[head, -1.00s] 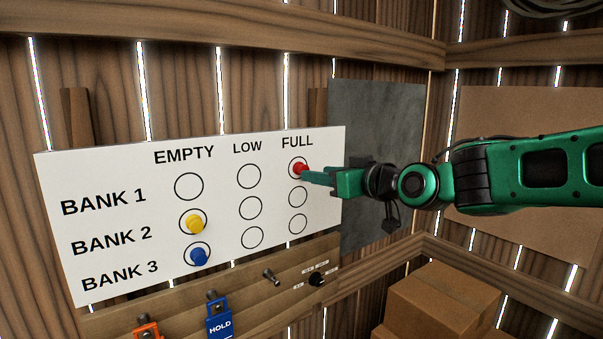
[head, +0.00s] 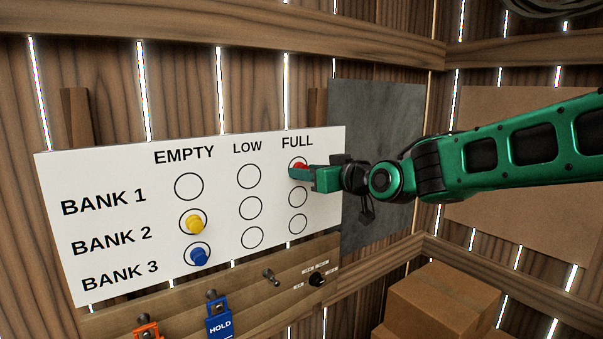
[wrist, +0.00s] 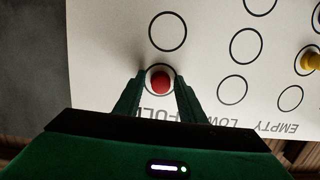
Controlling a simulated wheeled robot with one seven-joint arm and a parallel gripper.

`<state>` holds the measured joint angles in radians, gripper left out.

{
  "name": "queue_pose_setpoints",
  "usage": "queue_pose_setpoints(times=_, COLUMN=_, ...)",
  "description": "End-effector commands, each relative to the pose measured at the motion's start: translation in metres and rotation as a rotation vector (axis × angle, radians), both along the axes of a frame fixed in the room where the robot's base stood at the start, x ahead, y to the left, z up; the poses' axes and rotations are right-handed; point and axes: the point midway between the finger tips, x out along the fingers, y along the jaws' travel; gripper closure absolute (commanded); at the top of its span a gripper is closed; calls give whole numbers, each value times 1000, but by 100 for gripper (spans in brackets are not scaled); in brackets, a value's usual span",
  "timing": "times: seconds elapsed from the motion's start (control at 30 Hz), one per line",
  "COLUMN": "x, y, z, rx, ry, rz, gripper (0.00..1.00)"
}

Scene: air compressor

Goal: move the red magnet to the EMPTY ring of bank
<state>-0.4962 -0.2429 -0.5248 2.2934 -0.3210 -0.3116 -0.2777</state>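The red magnet (head: 299,167) sits in the FULL ring of the BANK 1 row on the white board (head: 120,165). My gripper (head: 299,174) is at the magnet, coming from the right. In the wrist view my gripper (wrist: 160,88) is open, with one finger on each side of the red magnet (wrist: 160,82); small gaps show between fingers and magnet. The EMPTY ring of BANK 1 (head: 175,187) is bare. The head view shows my gripper covering the magnet's lower part.
A yellow magnet (head: 194,223) is in BANK 2's EMPTY ring and a blue magnet (head: 199,256) in BANK 3's. The LOW rings are bare. Below the board is a wooden rail (head: 250,283) with a blue HOLD tag (head: 219,319) and an orange tag (head: 147,331). Boxes (head: 445,296) stand at right.

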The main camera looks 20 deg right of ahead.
Motion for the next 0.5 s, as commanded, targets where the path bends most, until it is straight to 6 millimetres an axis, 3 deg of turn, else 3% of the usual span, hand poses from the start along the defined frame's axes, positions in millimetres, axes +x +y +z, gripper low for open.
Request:
queue_pose_setpoints(times=0.03, x=0, y=0, z=0, rx=0, ry=0, rz=0, gripper=77)
queue_pose_setpoints(times=0.1, x=0, y=0, z=0, rx=0, ry=0, rz=0, gripper=93)
queue_pose_setpoints(times=0.13, x=0, y=0, z=0, rx=0, ry=0, rz=0, gripper=96)
queue_pose_setpoints(times=0.5, x=-1, y=0, z=1, rx=0, ry=0, rz=0, gripper=96)
